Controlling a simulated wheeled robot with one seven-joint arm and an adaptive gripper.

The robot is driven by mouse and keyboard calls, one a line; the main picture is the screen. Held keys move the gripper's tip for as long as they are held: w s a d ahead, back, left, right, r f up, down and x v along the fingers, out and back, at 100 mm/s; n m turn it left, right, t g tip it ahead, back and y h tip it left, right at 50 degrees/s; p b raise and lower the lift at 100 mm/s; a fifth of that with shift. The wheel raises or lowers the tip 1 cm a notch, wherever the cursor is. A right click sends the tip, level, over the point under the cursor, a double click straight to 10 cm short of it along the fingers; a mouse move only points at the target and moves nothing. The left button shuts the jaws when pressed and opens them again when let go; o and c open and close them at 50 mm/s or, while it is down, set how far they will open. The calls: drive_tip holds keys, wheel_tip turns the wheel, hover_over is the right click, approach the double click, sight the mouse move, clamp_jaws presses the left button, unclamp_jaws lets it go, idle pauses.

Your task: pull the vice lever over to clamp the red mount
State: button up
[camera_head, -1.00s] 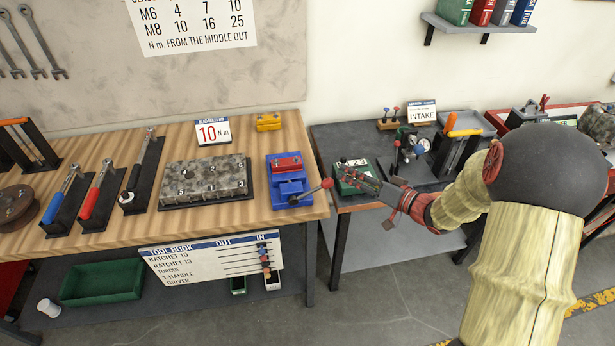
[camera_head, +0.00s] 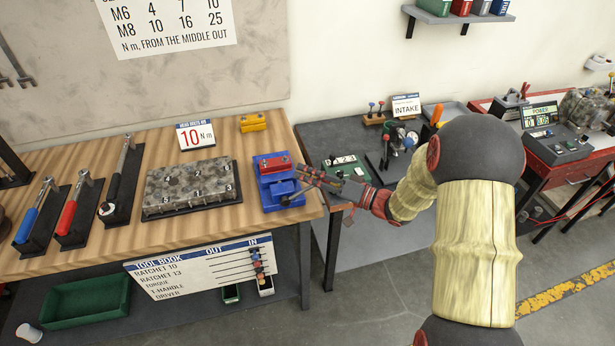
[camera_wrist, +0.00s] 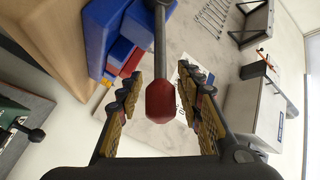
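The blue vice (camera_head: 284,193) stands at the right end of the wooden bench, with the red mount (camera_head: 273,163) seated in its top. The vice (camera_wrist: 98,28) and the red mount (camera_wrist: 132,63) also show at the upper left of the wrist view. The vice lever is a grey rod (camera_wrist: 160,38) with a red knob (camera_wrist: 160,101). The knob lies between my gripper's (camera_wrist: 161,78) two spread fingers, with a gap on each side. In the head view my gripper (camera_head: 308,177) is at the vice's right side and hides the knob.
The engine block (camera_head: 190,187) and a row of tools in black holders stand left of the vice. A yellow block (camera_head: 254,123) sits behind it. The dark bench (camera_head: 340,133) with a green-topped box (camera_head: 345,166) is to the right, beneath my arm.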

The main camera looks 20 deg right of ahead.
drive_tip(key=shift+c, duration=1.1)
clamp_jaws()
